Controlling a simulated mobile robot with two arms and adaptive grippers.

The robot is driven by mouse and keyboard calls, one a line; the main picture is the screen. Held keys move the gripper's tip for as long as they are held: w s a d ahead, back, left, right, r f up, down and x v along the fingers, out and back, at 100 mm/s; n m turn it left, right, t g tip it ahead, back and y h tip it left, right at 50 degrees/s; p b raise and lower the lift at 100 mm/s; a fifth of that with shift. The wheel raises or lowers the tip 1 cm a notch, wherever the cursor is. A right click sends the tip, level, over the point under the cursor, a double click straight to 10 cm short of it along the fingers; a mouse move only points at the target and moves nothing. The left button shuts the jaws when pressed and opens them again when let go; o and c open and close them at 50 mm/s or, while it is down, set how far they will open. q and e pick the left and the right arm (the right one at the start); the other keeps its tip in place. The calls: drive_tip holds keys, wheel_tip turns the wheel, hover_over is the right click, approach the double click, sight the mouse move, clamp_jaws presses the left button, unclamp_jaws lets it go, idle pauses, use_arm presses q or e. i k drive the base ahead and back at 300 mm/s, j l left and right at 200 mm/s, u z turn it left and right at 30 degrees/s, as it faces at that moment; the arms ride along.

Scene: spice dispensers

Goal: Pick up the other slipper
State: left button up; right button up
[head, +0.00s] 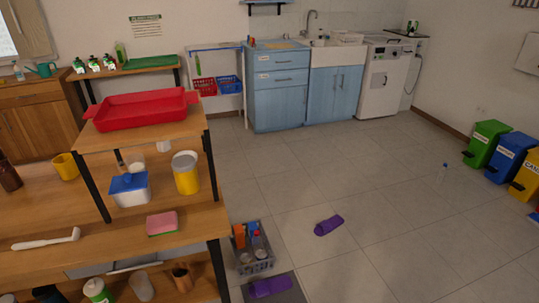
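One purple slipper (328,225) lies on the tiled floor, right of the wooden table and clear of other things. A second purple slipper (270,287) lies on a dark grey mat (292,293) at the bottom of the head view, beside the table's end. Neither slipper is held by anything I can see. My left and right grippers are both outside the head view.
A grey crate (261,267) with bottles stands on the floor beside the wooden table (195,228), behind the mat. The central floor is mostly open.

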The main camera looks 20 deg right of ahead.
sight(325, 227)
drive_tip(key=z, duration=0.9)
drive_tip(key=i+z, duration=0.35)
drive_tip(key=i, duration=1.35)
